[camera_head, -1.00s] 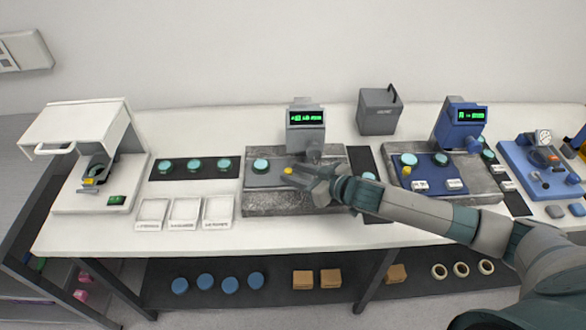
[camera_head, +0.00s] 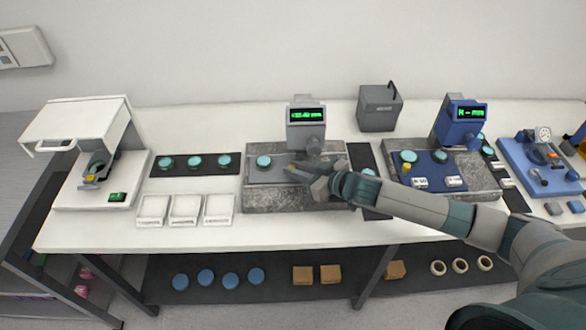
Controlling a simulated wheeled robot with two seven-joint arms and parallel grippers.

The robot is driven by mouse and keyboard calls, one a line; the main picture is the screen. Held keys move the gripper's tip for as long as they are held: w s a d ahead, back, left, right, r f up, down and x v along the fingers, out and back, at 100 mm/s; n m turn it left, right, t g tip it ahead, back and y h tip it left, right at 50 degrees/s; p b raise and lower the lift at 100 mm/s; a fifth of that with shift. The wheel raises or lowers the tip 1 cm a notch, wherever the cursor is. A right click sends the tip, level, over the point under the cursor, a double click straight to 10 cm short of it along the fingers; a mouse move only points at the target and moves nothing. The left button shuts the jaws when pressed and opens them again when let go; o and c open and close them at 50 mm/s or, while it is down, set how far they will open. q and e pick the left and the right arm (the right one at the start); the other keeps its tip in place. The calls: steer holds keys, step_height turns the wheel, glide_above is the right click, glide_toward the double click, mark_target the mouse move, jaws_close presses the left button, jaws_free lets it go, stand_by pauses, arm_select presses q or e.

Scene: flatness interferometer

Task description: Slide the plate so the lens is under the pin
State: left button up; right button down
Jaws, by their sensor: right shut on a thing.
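A grey plate (camera_head: 262,176) lies on the grey stone base (camera_head: 260,201) of the middle instrument. A round teal lens (camera_head: 264,161) sits at the plate's left part. The grey gauge head (camera_head: 305,138) with a green display stands behind and to the right of the lens. Its pin area is by the lower housing (camera_head: 315,148), but the pin is too small to make out. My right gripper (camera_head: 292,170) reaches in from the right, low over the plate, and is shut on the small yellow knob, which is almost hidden. My left gripper is not in view.
A similar blue gauge (camera_head: 462,125) stands to the right. A dark mat (camera_head: 215,172) with several teal lenses and white trays (camera_head: 186,209) lie to the left. A grey box (camera_head: 380,108) stands behind. My right forearm crosses the table's right half.

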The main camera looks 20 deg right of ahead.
steer(key=s+d, duration=0.1)
steer(key=d, duration=0.2)
steer(key=s+d, duration=0.1)
steer(key=d, duration=0.2)
steer(key=s+d, duration=0.1)
steer(key=d, duration=0.3)
steer(key=shift+d, duration=0.1)
steer(key=shift+w, duration=0.1)
steer(key=c, duration=1.8)
jaws_free()
steer(key=shift+c, duration=0.2)
steer(key=shift+o, duration=1.1)
steer(key=shift+d, duration=0.1)
steer(key=shift+s, duration=0.25)
